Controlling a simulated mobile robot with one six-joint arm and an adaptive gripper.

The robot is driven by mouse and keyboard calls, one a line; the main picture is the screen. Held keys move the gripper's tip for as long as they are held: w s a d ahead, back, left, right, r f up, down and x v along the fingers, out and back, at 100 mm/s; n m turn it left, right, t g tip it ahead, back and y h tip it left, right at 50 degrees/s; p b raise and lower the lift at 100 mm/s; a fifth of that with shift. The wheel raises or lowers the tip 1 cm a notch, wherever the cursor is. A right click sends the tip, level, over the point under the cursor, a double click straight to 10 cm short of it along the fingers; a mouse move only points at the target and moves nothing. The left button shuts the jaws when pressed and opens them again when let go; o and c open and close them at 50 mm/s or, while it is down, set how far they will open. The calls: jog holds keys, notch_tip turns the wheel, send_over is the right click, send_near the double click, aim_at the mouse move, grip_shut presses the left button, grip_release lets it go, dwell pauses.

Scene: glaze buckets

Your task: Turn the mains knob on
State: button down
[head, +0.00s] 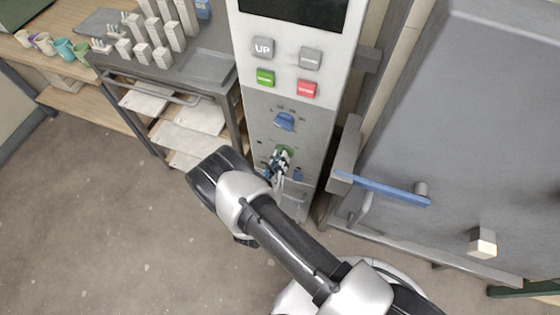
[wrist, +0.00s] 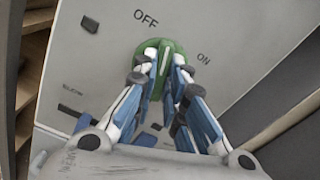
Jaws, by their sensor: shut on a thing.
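The ridge points up, closer to OFF than to ON. My gripper (wrist: 164,58) has its two fingers on either side of the ridge and is shut on it. In the head view the green knob (head: 286,151) shows low on the control column, partly hidden by my gripper (head: 281,157).
A blue knob (head: 284,121) sits above on the same panel, with green (head: 265,77) and red (head: 306,89) buttons higher up. A large grey door with a blue handle (head: 385,188) stands to the right. A cart with trays (head: 206,66) stands left. The floor is clear.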

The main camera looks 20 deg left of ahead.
jog(key=m+b, duration=0.1)
jog(key=m, duration=1.1)
jog(key=shift+m+b, duration=0.35)
jog(key=shift+m, duration=0.05)
dwell(0.3)
jog(key=c, duration=1.6)
grip_release()
jog(key=shift+c, duration=0.2)
jog(key=s, duration=1.2)
jog(key=shift+a, duration=0.45)
